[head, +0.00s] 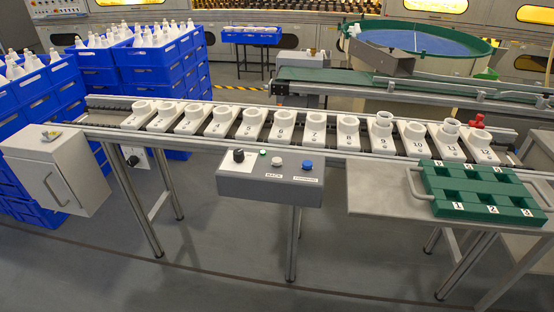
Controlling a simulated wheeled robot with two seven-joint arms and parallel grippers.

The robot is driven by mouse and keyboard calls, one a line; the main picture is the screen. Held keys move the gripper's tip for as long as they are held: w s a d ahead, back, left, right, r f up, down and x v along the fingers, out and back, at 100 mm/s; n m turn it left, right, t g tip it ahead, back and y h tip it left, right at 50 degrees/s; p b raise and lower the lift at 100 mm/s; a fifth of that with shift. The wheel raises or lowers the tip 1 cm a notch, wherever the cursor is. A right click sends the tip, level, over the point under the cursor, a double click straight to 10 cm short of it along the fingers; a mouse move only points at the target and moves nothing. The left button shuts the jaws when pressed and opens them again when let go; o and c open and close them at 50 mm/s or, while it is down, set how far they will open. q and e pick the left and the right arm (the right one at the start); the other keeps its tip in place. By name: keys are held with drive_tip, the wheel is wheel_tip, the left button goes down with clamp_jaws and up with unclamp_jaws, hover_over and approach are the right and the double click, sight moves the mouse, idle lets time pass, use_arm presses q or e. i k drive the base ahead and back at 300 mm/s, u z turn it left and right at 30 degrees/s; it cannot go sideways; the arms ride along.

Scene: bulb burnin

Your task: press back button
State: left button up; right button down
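A grey control box (270,188) hangs on the front of the conveyor, near the middle of the head view. On its top are a black knob (239,155), a small green lamp or button (263,152), a whitish button (277,161) and a blue button (307,164). A label (272,176) on the front edge, below the whitish button, seems to read BACK. The label below the blue button is too small to read. Neither of my grippers is in view, and nothing touches the box.
Numbered white sockets (282,129) line the conveyor behind the box. A green tray (482,190) with numbered compartments lies on a side table at right. A grey cabinet (58,170) hangs at left. Blue crates (150,65) with white bulbs stand behind. Floor in front is clear.

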sight(276, 160)
drive_tip(key=u, duration=1.75)
drive_tip(key=i, duration=1.65)
drive_tip(key=z, duration=2.9)
drive_tip(key=i, duration=0.5)
drive_tip(key=u, duration=0.1)
